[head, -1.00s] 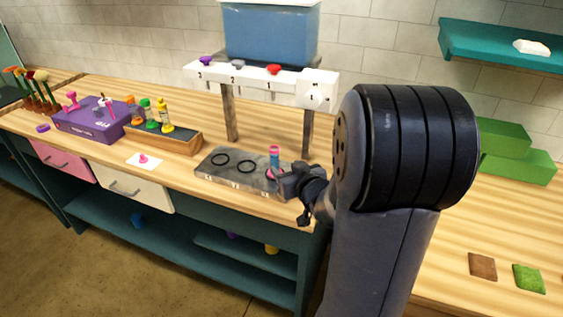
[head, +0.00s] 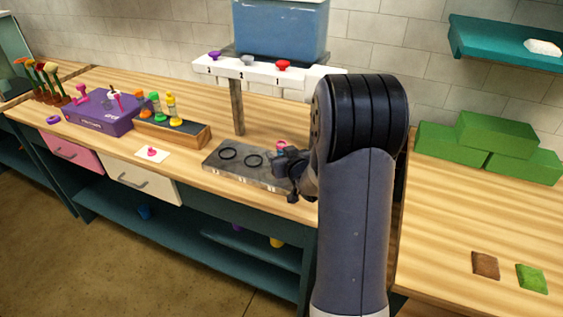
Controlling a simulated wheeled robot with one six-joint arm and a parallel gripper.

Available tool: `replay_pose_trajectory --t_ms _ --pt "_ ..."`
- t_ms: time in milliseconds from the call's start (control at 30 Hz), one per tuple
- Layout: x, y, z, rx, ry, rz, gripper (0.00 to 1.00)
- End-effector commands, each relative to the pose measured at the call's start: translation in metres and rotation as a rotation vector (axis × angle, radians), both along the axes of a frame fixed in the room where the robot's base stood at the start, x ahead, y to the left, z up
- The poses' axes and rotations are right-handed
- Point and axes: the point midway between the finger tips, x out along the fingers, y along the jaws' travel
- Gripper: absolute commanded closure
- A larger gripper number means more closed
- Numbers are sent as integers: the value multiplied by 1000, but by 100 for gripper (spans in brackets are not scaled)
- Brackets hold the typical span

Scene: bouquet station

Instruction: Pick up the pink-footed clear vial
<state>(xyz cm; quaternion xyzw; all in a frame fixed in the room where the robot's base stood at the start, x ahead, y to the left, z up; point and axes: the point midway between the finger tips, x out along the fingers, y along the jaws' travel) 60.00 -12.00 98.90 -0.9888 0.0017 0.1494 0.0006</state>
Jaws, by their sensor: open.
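The pink-footed clear vial stands at the right end of the dark grey tray (head: 212,160) on the wooden bench. Only a pink bit (head: 281,145) at its top shows now, just above my gripper (head: 284,167). Its clear body and foot are hidden behind the gripper. My gripper is at the right end of the tray and is open. Whether its fingers are around the vial or only in front of it cannot be told from this view.
Two black rings mark the tray's left part. A white dispenser bar (head: 262,69) with coloured knobs stands above the tray on posts. Left are a wooden rack (head: 165,133) of vials and a purple box (head: 103,114). Green blocks (head: 497,135) lie right.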

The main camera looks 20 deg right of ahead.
Motion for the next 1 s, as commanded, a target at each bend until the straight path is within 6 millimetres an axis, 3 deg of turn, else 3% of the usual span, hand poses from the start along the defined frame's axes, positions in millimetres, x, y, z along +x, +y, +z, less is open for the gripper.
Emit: replay_pose_trajectory --t_ms 233,833,1000 --pt "1 0 0 0 0 0 49" --pt "0 0 0 -1 0 0 98" --pt "1 0 1 -1 -2 0 100"
